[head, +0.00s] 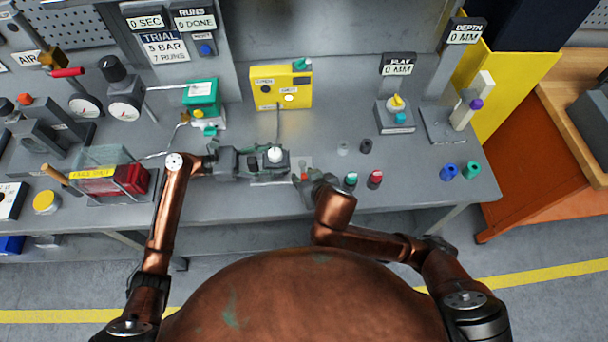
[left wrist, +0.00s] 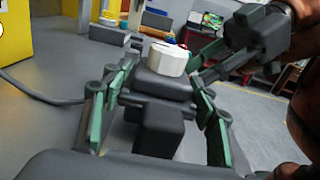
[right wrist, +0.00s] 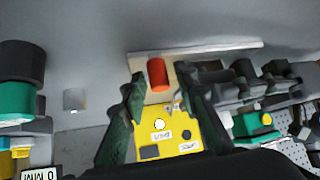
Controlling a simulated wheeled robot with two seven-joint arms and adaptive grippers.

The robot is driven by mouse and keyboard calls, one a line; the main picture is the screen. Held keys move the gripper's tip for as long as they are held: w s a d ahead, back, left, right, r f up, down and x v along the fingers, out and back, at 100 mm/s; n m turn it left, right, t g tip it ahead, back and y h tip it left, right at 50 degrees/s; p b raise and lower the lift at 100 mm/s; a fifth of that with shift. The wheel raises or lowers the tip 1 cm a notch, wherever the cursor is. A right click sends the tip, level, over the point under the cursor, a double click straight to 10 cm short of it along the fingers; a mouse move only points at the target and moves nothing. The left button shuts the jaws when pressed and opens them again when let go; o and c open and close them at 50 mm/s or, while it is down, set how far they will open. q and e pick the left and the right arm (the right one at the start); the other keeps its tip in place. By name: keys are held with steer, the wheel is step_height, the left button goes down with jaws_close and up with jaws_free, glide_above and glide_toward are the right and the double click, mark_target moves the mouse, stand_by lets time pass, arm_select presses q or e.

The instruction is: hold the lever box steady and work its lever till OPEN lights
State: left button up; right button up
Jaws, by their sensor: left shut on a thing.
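The grey lever box (head: 268,177) sits on the bench with a white round cap (head: 275,154) on top; the cap also shows in the left wrist view (left wrist: 167,60). My left gripper (head: 262,163) is shut on the box from the left. My right gripper (head: 302,178) is at the box's right side. In the right wrist view its fingers (right wrist: 160,98) stand apart, with a red cylinder (right wrist: 157,74) seen between them; I cannot tell whether they touch it. The yellow lamp box (head: 281,88) stands behind, its SHUT lamp bright white and its OPEN lamp dark.
A cable runs from the yellow box to the lever box. Green and red pegs (head: 376,179) stand right of my right gripper. A clear-guarded red unit (head: 131,178) is left of my left arm.

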mark_target(305, 171)
steer(key=shift+o, duration=0.3)
steer(key=shift+w+r, duration=0.1)
steer(key=shift+w+d+n+g+y, duration=0.15)
steer(key=shift+d+n+g+y, duration=0.15)
steer(key=shift+d+n+y, duration=0.45)
steer(key=shift+w+d+n+g+y, duration=0.1)
steer(key=shift+d+n+g+y, duration=0.3)
steer(key=shift+n, duration=0.65)
steer(key=d+n+g+y, duration=0.1)
steer(key=n, duration=0.1)
steer(key=w+n+y, duration=0.1)
steer(key=shift+d+n+g, duration=0.35)
steer(key=shift+n+g, duration=0.05)
steer(key=w+n+g+y, duration=0.1)
steer(key=n, duration=0.1)
steer(key=w+d+n+g, duration=0.1)
steer(key=n+g, duration=0.1)
steer(key=shift+d+y, duration=0.2)
steer(key=shift+y, duration=0.15)
steer(key=n+g, duration=0.1)
steer(key=w+n+g, duration=0.1)
steer(key=n, duration=0.1)
steer(key=shift+w+d+r, duration=0.1)
steer(key=shift+w+d, duration=0.1)
steer(key=v, duration=1.2)
steer(key=shift+d+f, duration=0.15)
steer(key=shift+f, duration=0.1)
steer(key=shift+c, duration=0.6)
